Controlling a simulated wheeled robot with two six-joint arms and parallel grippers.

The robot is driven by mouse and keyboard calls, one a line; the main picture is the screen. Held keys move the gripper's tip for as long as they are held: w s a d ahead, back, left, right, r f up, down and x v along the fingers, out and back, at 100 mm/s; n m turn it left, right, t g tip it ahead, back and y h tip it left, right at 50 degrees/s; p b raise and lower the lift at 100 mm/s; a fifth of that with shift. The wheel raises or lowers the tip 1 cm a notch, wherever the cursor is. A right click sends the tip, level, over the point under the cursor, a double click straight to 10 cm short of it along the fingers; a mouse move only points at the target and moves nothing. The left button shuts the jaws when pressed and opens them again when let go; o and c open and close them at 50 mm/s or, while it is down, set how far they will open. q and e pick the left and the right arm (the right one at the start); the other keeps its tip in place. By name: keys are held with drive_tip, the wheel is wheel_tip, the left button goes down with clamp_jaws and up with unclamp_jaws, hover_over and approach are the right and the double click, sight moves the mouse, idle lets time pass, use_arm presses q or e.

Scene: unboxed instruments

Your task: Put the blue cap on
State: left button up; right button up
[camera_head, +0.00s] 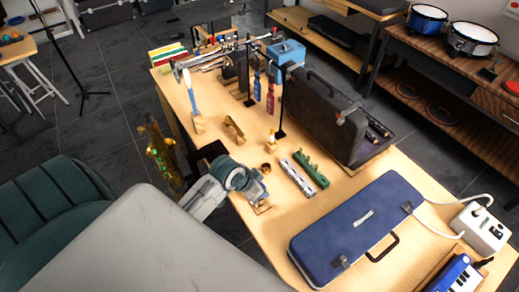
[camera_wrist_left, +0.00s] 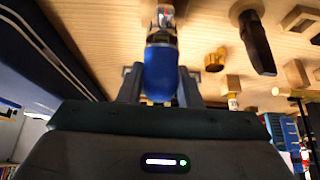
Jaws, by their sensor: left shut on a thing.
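My left gripper (camera_head: 260,192) is over the near edge of the wooden table in the head view, beside a small wooden block. In the left wrist view the gripper (camera_wrist_left: 160,88) is shut on the blue cap (camera_wrist_left: 160,72), which sits between its two fingers. A silvery piece (camera_wrist_left: 162,16) shows at the far end of the cap; I cannot tell whether they are joined or only lined up. The cap is hidden in the head view. A dark mouthpiece-like piece (camera_wrist_left: 257,42) and a brass ring (camera_wrist_left: 215,60) lie to the right in the wrist view. My right gripper is not in view.
A silver harmonica (camera_head: 297,178) and a green one (camera_head: 311,168) lie right of the gripper. A closed blue case (camera_head: 355,225) fills the table's front right. An open black case (camera_head: 325,115) stands behind. Upright instruments on stands crowd the back left.

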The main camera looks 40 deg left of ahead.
use_arm(q)
drive_tip(key=shift+f, duration=0.55)
idle(0.5)
drive_tip(key=o, duration=1.1)
drive_tip(key=shift+c, duration=0.4)
drive_tip(key=shift+r, duration=0.1)
drive_tip(key=shift+s+a+r+p, duration=0.1)
drive_tip(key=shift+s+r+p, duration=0.1)
drive_tip(key=shift+r+p, duration=0.3)
drive_tip(key=p+v, duration=0.5)
drive_tip(key=p, duration=0.1)
drive_tip(key=shift+f, duration=0.1)
